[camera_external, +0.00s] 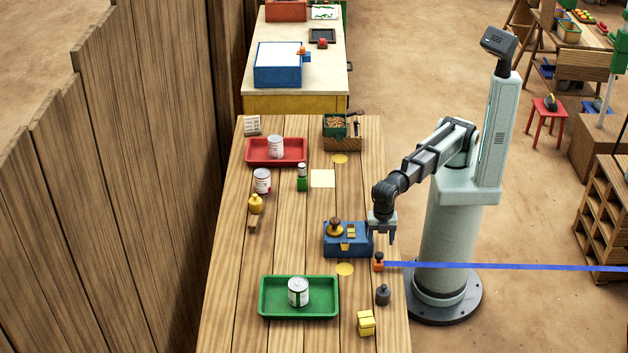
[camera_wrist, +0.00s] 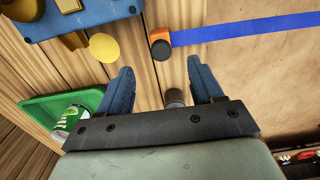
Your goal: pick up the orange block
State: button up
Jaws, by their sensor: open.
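A small orange block (camera_external: 378,265) with a dark round top stands at the right edge of the wooden table. A blue strip (camera_external: 500,266) runs from beside it to the right, off the table. In the wrist view the orange block (camera_wrist: 157,34) shows beyond the fingertips, near the middle top. My gripper (camera_external: 382,238) is open and empty, above the table edge and just behind the block in the external view. Its two fingers (camera_wrist: 160,70) are spread in the wrist view, with nothing between the tips.
A blue box (camera_external: 345,246) with brass parts stands left of my gripper. A dark weight (camera_external: 382,296) and a yellow block (camera_external: 366,323) stand nearer the camera. A green tray (camera_external: 268,298) holds a can (camera_external: 298,292). A red tray (camera_external: 254,150) is farther back. Bare wood surrounds the block's left side.

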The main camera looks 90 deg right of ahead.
aim_at(378, 262)
jog(key=shift+a+f, duration=0.15)
jog(key=shift+f, duration=5.85)
jog(key=c, duration=1.1)
jog(key=shift+r, duration=0.15)
